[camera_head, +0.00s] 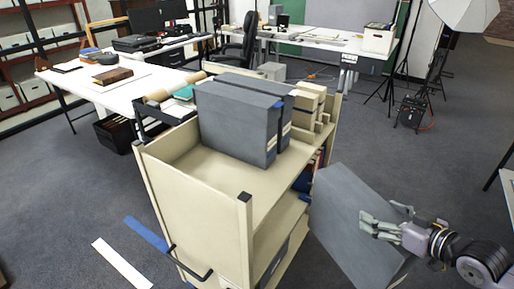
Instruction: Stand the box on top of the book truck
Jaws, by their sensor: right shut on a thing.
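A large grey archival box (350,222) is tilted in the air at the right of the book truck. My right gripper (372,226) is shut on it at its right side. The beige book truck (190,200) stands in the middle of the view, its top shelf (215,172) bare at the near end. Further back on that shelf, two dark grey boxes (235,118) stand upright side by side. The held box hides part of the truck's right side. My left gripper is not in view.
Smaller beige boxes (308,104) stand behind the grey ones on the truck. A raised beige end panel with black corner caps (245,198) borders the near shelf. A white table (130,95) stands behind left. Blue and white strips (120,262) lie on the floor.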

